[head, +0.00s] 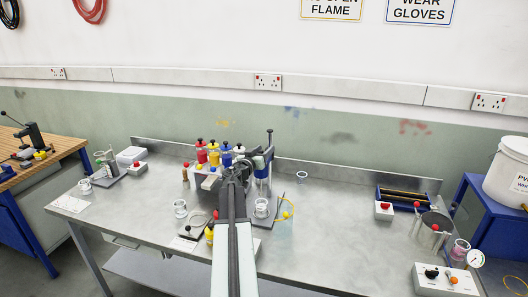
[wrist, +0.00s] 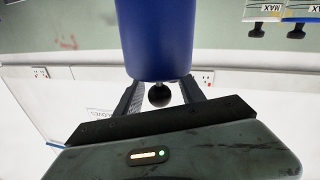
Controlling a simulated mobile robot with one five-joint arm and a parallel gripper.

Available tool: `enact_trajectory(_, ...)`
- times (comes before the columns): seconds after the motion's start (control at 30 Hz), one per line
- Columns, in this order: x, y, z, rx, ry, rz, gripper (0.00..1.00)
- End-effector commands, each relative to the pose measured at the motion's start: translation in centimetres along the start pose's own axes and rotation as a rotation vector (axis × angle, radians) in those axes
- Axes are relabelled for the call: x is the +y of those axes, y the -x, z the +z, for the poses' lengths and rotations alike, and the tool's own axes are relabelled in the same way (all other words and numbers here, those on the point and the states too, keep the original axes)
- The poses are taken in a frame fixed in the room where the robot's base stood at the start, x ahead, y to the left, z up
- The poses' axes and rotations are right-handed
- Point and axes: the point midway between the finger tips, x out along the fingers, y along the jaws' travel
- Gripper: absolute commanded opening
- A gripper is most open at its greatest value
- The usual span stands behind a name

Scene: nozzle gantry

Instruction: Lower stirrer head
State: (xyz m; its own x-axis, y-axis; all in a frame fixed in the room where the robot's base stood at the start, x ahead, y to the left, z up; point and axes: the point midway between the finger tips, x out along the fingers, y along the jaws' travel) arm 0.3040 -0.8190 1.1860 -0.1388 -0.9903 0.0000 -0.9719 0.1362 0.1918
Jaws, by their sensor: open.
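The stirrer head (head: 261,168) is a blue cylinder on a dark upright stand (head: 269,142) at the middle of the bench. A glass beaker (head: 261,208) stands below it. In the wrist view, which looks upside down, a large blue cylinder (wrist: 157,38), apparently the stirrer head, fills the upper middle. A black ball knob (wrist: 159,95) sits at its end. My gripper (wrist: 160,90) is open, with one finger on each side of the knob. Contact cannot be told. In the head view my gripper (head: 240,166) is just left of the stand, partly hidden by my arm.
Red, yellow and blue bottles (head: 213,154) stand close left of my gripper. A small glass (head: 180,208) and a yellow-handled item (head: 285,213) are near the stand. A rack (head: 405,199) and a control box (head: 445,280) are at right.

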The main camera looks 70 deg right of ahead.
Motion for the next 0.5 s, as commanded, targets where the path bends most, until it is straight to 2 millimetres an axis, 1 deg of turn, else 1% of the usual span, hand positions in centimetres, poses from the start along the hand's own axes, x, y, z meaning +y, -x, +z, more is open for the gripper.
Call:
enact_trajectory(0.03, -0.05, -0.34, -0.01, 0.0, 0.0, 0.0, 0.46)
enact_trajectory(0.23, 0.02, -0.27, 0.01, 0.0, 0.0, -0.001, 0.46)
enact_trajectory(0.4, 0.04, -0.27, 0.01, 0.0, 0.0, 0.0, 0.0)
enact_trajectory(0.5, 0.05, -0.27, 0.01, 0.0, 0.0, 0.0, 0.0)
